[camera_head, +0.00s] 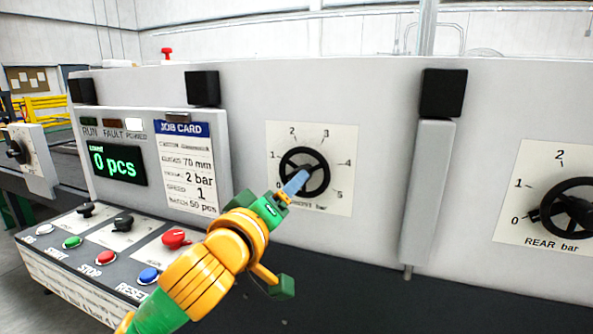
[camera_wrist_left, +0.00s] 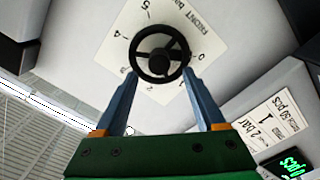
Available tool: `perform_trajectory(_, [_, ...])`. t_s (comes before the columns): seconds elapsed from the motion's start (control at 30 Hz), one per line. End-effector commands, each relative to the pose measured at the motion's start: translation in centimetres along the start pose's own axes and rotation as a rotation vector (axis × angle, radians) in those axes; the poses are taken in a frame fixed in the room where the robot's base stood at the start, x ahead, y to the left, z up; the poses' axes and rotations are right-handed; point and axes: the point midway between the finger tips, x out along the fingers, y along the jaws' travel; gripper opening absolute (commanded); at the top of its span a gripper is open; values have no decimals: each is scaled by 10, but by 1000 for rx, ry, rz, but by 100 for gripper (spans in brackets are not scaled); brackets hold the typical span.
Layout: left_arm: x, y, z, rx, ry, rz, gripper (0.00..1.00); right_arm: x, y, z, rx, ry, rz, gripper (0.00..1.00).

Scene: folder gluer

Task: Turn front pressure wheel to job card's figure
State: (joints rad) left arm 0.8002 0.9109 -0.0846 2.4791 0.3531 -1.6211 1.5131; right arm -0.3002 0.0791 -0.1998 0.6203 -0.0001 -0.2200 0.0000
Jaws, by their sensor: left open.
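The front pressure wheel (camera_head: 326,172) is a black spoked handwheel on a white dial plate (camera_head: 343,140) marked 0 to 5, labelled FRONT bar. The job card (camera_head: 183,150) at its left reads 2 bar for pressure. My left gripper (camera_head: 297,183) is in front of the wheel and covers its lower left part, near the 0. In the left wrist view the wheel (camera_wrist_left: 160,54) lies ahead, between the two blue fingertips (camera_wrist_left: 160,80). The fingers are apart; I cannot tell whether they touch the rim. The wheel's setting is not clear. My right gripper is not in view.
The rear pressure wheel (camera_head: 571,207) with its REAR bar dial is at the far right. A grey vertical post (camera_head: 428,195) stands out between the dials. A control panel (camera_head: 90,245) with buttons and knobs juts out at lower left, below a display (camera_head: 114,165) reading 0 pcs.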

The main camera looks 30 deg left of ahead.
Motion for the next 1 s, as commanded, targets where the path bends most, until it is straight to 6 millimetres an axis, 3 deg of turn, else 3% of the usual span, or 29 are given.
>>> perform_trajectory(0.03, [5,5,-5,6,-6,-6,72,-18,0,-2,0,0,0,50])
perform_trajectory(0.23, [42,1,-2,1,-1,-2,72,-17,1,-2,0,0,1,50])
perform_trajectory(0.57, [51,0,0,3,-1,1,72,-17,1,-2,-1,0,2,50])
perform_trajectory(0.6, [51,0,0,3,-1,1,69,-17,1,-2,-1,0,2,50])
perform_trajectory(0.87, [51,0,0,3,-1,0,0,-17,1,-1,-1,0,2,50])
perform_trajectory(1.0, [51,0,0,5,-1,0,0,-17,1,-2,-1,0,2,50])
